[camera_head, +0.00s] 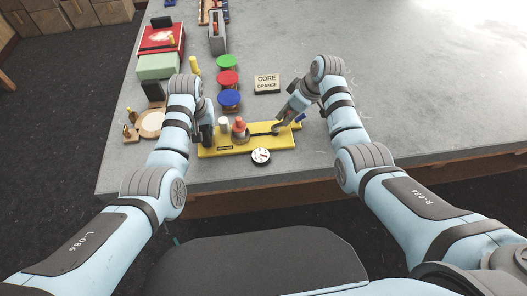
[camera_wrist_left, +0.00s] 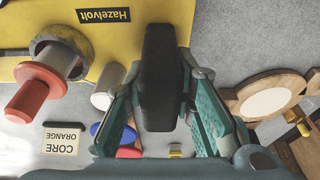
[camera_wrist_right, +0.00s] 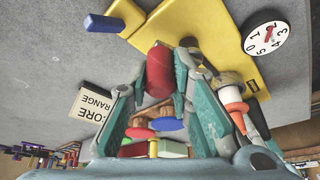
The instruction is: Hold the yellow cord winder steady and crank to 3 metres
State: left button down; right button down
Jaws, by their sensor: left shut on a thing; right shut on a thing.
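The yellow cord winder (camera_head: 250,145) lies near the table's front edge. My left gripper (camera_head: 206,133) is shut on the black upright handle (camera_wrist_left: 165,75) at its left end. My right gripper (camera_head: 280,126) is shut on the red crank knob (camera_wrist_right: 160,68), at the end of a dark crank arm. The winder's spool (camera_head: 240,131) carries a reddish cone, and a white post (camera_wrist_left: 103,97) stands beside it. A round white dial (camera_wrist_right: 267,38) with numbers and a red needle sits at the winder's front; I cannot read its value surely.
A "CORE ORANGE" sign (camera_head: 267,83) stands behind the winder. A round wooden item (camera_head: 151,123) lies to the left. The table on the right is clear.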

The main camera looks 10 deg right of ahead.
dwell(0.3)
jog(key=shift+s, duration=0.9)
jog(key=shift+s+a, duration=0.1)
jog(key=shift+s+a, duration=0.4)
jog(key=shift+s, duration=0.35)
jog(key=shift+s+a, duration=0.55)
jog(key=shift+a, duration=0.35)
